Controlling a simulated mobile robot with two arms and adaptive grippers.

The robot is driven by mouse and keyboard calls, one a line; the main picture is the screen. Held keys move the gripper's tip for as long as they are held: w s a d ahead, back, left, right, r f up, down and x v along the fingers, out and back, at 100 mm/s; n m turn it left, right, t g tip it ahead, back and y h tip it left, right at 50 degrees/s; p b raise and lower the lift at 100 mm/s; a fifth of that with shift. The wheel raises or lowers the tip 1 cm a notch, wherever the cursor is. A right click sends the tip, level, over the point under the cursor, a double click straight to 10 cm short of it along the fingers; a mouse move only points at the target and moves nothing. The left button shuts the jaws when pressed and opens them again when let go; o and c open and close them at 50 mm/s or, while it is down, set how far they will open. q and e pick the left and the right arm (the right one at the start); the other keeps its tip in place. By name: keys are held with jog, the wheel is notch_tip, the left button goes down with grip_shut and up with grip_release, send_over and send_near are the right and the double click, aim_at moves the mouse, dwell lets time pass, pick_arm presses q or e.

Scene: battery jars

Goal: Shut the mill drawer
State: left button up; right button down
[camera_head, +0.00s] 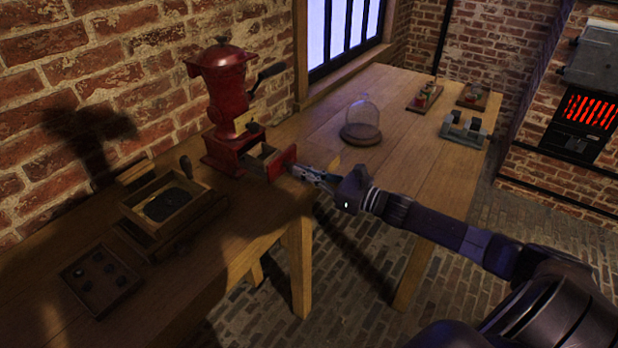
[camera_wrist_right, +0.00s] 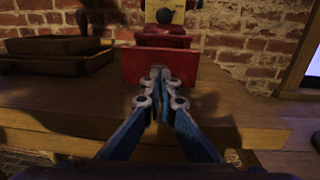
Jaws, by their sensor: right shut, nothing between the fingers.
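The red mill (camera_head: 221,95) stands on the wooden table against the brick wall, with a crank on its right side. Its drawer (camera_head: 262,158) is pulled out of the base toward the right, with its red front panel (camera_head: 281,163) standing clear of the mill. My right gripper (camera_head: 298,171) is shut and empty, with its tips at the outer face of that panel. In the right wrist view the shut fingertips (camera_wrist_right: 158,72) are in front of the middle of the red drawer front (camera_wrist_right: 138,66); whether they touch it I cannot tell. My left gripper is not in view.
A wooden box with a dark sieve (camera_head: 167,203) and a tray with small round pieces (camera_head: 101,278) lie left of the mill. A glass dome (camera_head: 362,117) stands on the table to the right. Small trays (camera_head: 465,131) sit farther back. A glowing stove (camera_head: 590,110) is at the far right.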

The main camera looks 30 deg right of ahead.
aim_at(284, 171)
jog(key=b+x, duration=0.1)
jog(key=x, duration=0.1)
jog(key=b+x, duration=0.2)
jog(key=x, duration=0.1)
jog(key=shift+w+f, duration=0.2)
jog(key=shift+w, duration=0.2)
jog(key=shift+w+a+r+b, duration=0.1)
jog(key=shift+w+r+b, duration=0.05)
jog(key=shift+w+b, duration=0.15)
